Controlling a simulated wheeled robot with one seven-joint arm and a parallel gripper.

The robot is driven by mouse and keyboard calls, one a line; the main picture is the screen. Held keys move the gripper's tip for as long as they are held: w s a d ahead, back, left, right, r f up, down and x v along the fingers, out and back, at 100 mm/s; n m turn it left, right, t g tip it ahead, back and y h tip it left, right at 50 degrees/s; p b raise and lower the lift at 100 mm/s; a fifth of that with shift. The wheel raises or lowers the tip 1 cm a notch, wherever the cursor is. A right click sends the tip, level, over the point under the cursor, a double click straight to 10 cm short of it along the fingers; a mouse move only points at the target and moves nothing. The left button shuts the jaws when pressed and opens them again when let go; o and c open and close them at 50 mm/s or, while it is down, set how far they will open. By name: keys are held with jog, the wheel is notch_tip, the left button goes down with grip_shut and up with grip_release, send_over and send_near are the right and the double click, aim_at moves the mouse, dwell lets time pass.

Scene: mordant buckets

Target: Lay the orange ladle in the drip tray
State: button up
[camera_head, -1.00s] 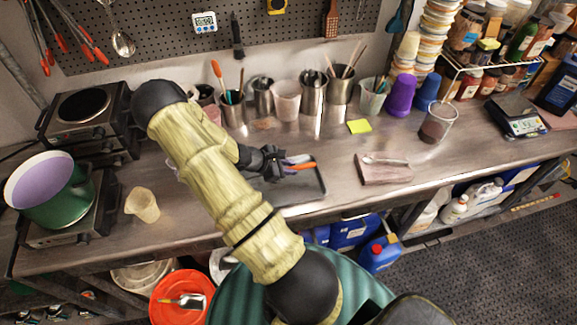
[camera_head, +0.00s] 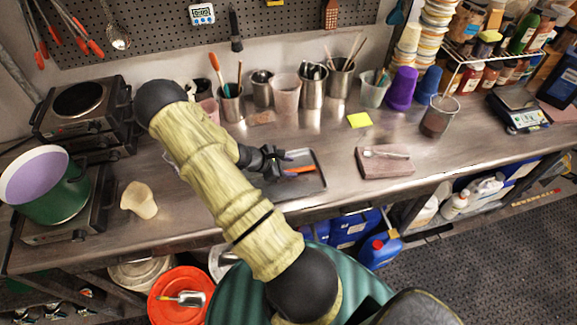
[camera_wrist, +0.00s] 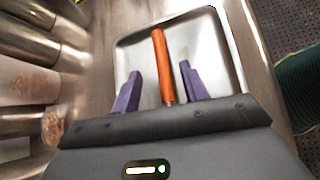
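The orange ladle's handle (camera_head: 301,169) lies over the floor of the grey metal drip tray (camera_head: 304,187). In the wrist view the orange handle (camera_wrist: 160,58) runs lengthwise inside the rim of the tray (camera_wrist: 212,48) and appears to rest in it. The rest of the ladle is hidden beneath my gripper. My gripper (camera_head: 284,164) is low over the tray. In the wrist view its two purple fingers (camera_wrist: 160,72) stand apart on either side of the handle, with a visible gap on each side.
Metal cups of tools (camera_head: 313,85) line the back of the bench. A block with a pale utensil (camera_head: 385,163) lies right of the tray. Bare bench lies between tray and block.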

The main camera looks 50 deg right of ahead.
jog(key=b+v, duration=0.3)
jog(key=v, duration=1.4)
jog(key=shift+a, duration=0.2)
jog(key=shift+r, duration=0.1)
dwell(0.5)
jog(key=s+a+r+m+t+y, duration=0.3)
jog(key=s+a+r+m+y, duration=0.1)
jog(key=a, duration=0.5)
jog(key=s+a+r+m+t+y, duration=0.3)
jog(key=s+a+r+m+y, duration=0.1)
jog(key=a, duration=0.4)
jog(key=r+m+y, duration=0.1)
jog(key=m, duration=0.1)
jog(key=shift+s+a+m, duration=0.35)
jog(key=shift+a+m, duration=0.05)
jog(key=shift+r, duration=0.1)
